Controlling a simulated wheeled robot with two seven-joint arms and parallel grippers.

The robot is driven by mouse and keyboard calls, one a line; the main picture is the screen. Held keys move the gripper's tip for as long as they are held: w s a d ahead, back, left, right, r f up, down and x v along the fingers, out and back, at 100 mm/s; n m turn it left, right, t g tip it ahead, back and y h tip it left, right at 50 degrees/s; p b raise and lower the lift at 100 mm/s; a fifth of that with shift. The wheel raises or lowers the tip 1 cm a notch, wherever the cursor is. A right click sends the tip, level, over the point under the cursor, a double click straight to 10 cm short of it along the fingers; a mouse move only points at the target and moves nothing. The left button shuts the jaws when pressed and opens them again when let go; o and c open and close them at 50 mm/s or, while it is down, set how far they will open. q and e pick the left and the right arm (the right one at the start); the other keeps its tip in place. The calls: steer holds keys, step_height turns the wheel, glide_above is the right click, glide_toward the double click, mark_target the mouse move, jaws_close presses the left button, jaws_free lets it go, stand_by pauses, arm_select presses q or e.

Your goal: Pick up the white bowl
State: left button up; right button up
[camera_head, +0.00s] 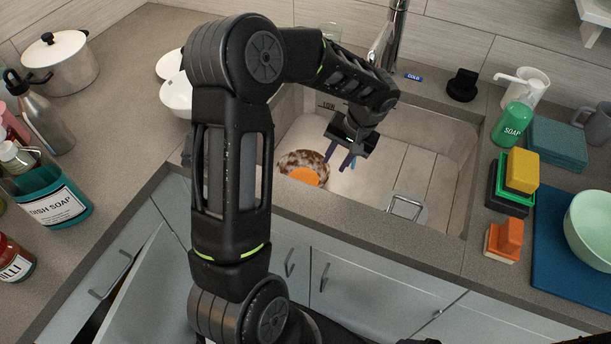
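A white bowl (174,98) sits on the counter left of the sink. Its right side is hidden behind my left arm. A second white dish (169,64) stands just behind it, also partly hidden. My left gripper (339,160) hangs over the sink, pointing down, with its two purple fingers apart and nothing seen between them. It is well to the right of the white bowl and apart from it. My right gripper is not in view.
The sink (420,165) holds a brown-stained dish (302,158) with an orange round thing. A pot (60,65), steel bottle (42,115) and dish soap (50,195) stand left. Sponges (520,172), a soap dispenser (513,122) and a pale green bowl (590,225) are right.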

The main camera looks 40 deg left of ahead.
mark_target(328, 174)
arm_select(q)
steer(key=shift+x, duration=1.25)
steer(key=shift+f, duration=0.1)
steer(key=p+x, duration=0.2)
steer(key=x, duration=0.2)
steer(key=shift+s+f, duration=0.1)
steer(key=shift+s, duration=0.05)
steer(key=shift+f, duration=0.4)
steer(key=shift+c, duration=0.5)
jaws_close()
steer(key=shift+r, duration=0.1)
